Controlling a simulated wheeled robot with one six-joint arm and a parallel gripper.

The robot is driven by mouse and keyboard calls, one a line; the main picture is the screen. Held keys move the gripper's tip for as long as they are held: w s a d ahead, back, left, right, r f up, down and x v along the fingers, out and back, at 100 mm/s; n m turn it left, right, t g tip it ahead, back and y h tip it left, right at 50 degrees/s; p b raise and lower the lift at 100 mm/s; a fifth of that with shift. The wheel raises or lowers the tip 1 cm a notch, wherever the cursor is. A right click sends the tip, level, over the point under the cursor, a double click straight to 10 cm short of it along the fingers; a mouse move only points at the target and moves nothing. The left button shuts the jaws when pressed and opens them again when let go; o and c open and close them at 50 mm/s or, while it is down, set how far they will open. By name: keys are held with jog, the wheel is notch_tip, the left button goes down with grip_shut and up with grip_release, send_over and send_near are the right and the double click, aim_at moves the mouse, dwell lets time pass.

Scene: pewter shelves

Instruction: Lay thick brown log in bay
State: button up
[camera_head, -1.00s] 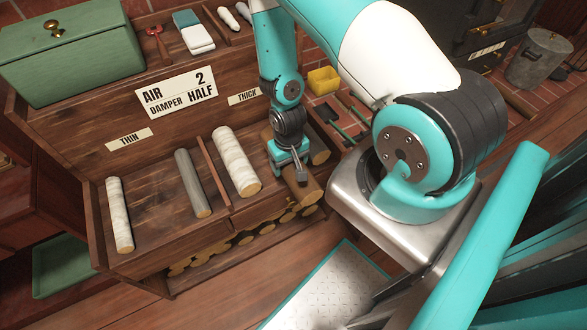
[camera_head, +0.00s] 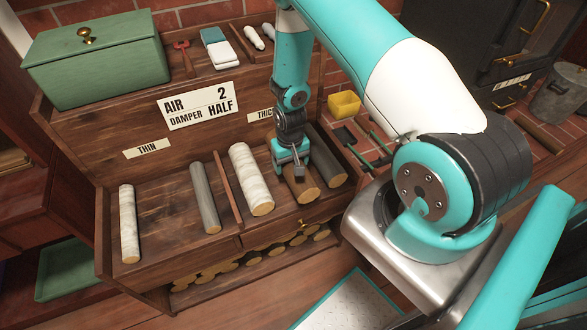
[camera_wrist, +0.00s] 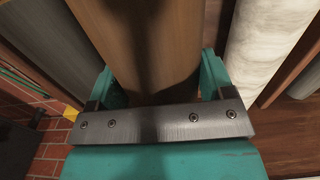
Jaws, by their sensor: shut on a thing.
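The thick brown log (camera_head: 304,189) is in the right part of the log tray, under the THICK label (camera_head: 259,115). It lies between a thick pale birch log (camera_head: 249,179) and a thick dark grey log (camera_head: 326,157). My gripper (camera_head: 291,164) is shut on the brown log from above. In the wrist view the brown log (camera_wrist: 140,40) runs between the two teal fingers, with the birch log (camera_wrist: 268,45) at the right, apart from it. Whether the log touches the tray floor is hidden.
A wooden divider (camera_head: 222,180) parts off the left side, where a thin grey log (camera_head: 205,199) and a thin birch log (camera_head: 128,224) lie. A green box (camera_head: 95,65) and a sign (camera_head: 200,105) stand behind. Stacked log ends (camera_head: 230,265) show below.

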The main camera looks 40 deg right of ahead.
jog(key=shift+w+d+f+b, duration=0.2)
jog(key=shift+w+f+b, duration=0.5)
jog(key=shift+f+b, duration=0.1)
jog(key=shift+w+d+f+b, duration=0.2)
jog(key=shift+w+f+b, duration=0.5)
jog(key=shift+f, duration=0.15)
jog(key=shift+w+d+f+b, duration=0.2)
jog(key=shift+w+f+b, duration=0.5)
jog(key=shift+f, duration=0.1)
jog(key=o, duration=1.3)
jog(key=shift+o, duration=0.2)
jog(key=shift+r, duration=0.1)
notch_tip(320, 180, up, 17)
jog(key=shift+r+p, duration=0.15)
jog(key=shift+p, duration=0.9)
